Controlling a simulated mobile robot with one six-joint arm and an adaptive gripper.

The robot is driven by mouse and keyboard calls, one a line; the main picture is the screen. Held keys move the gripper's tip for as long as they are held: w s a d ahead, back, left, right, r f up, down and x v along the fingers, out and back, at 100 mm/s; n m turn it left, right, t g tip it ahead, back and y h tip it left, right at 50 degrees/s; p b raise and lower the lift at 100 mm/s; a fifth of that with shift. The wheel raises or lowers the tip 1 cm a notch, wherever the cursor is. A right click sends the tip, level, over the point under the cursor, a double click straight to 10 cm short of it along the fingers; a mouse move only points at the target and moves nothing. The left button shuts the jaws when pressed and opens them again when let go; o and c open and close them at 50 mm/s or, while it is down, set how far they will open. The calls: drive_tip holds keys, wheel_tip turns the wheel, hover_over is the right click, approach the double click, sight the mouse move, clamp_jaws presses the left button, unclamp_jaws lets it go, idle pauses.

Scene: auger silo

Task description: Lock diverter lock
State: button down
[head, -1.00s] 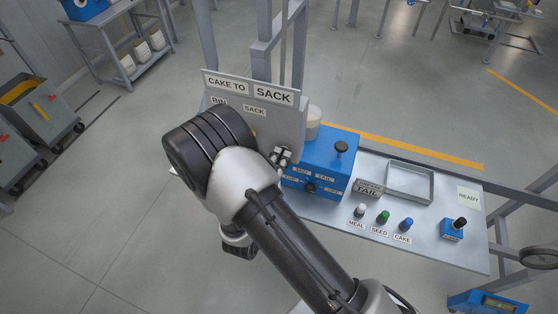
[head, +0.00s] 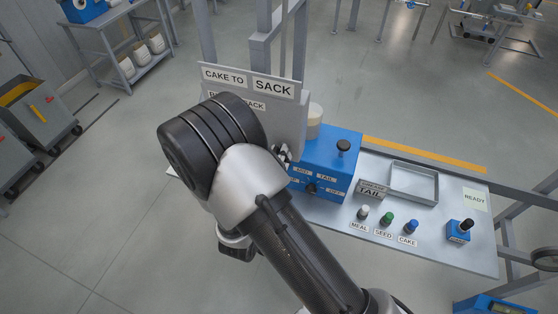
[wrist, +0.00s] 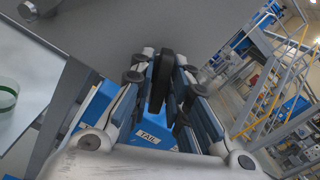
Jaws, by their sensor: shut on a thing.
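The grey diverter panel (head: 292,118) stands upright at the back of the bench, with a "CAKE TO SACK" sign (head: 224,75) on top. BIN and SACK labels on it are partly covered by my arm. In the head view, my arm hides most of the gripper and the knob; only a bit of finger shows at the panel's lower right. I cannot tell whether the lock is engaged.
A blue box (head: 338,152) with a black knob stands right of the panel. Meal, seed and cake knobs, a metal tray (head: 414,182) and a small blue switch (head: 459,231) sit further right on the bench.

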drive_tip(key=m+b, duration=0.2)
drive_tip(key=m, duration=0.2)
drive_tip(key=shift+m+b, duration=0.35)
drive_tip(key=shift+m, duration=0.05)
idle(0.4)
drive_tip(key=c, duration=1.7)
unclamp_jaws()
drive_tip(key=v, duration=1.2)
drive_tip(key=shift+d+r, duration=0.1)
